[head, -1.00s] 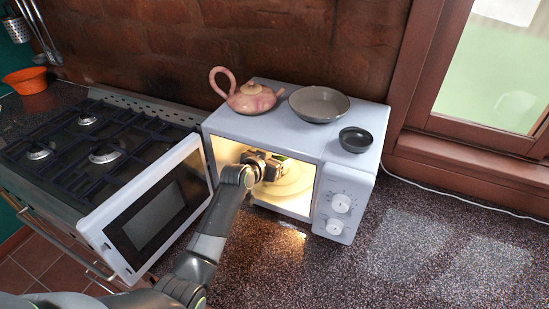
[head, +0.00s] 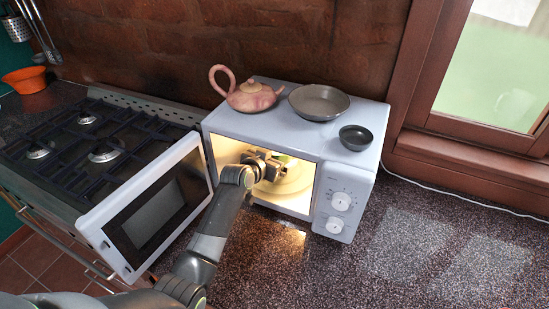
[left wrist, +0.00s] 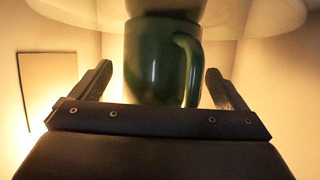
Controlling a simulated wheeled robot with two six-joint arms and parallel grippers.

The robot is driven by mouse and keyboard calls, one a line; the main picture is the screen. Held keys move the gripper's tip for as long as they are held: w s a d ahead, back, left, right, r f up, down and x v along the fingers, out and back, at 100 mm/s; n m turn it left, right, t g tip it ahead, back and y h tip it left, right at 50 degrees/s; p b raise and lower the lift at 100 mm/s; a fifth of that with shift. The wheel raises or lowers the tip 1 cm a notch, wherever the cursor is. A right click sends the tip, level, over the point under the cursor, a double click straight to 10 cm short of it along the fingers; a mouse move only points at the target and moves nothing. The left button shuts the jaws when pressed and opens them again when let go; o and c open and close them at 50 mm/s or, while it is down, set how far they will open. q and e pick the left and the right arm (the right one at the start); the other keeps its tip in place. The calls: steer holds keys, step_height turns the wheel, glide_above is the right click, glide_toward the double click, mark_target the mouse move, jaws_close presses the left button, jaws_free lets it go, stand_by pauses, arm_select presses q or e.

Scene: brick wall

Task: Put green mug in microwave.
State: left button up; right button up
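The green mug (left wrist: 150,60) is inside the lit cavity of the white microwave (head: 255,128), whose door (head: 150,215) stands wide open to the left. In the left wrist view the mug is between the two fingers of my left gripper (left wrist: 158,75), with a gap on each side, and its handle is on the right. The pale round turntable (head: 294,186) shows at the mug, and the wrist picture looks upside down. In the head view my left gripper (head: 272,166) is open inside the cavity and hides most of the mug. My right gripper is out of view.
A pink teapot (head: 253,97), a grey bowl (head: 319,102) and a small dark bowl (head: 356,138) stand on the microwave. A gas hob (head: 90,150) is on the left. The speckled counter (head: 420,245) at the right is clear.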

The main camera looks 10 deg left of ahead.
arm_select(q)
steer(key=shift+f, duration=0.15)
steer(key=shift+s, duration=0.1)
steer(key=b+v, duration=0.2)
steer(key=v, duration=1.5)
steer(key=shift+r, duration=0.25)
steer(key=shift+a, duration=0.1)
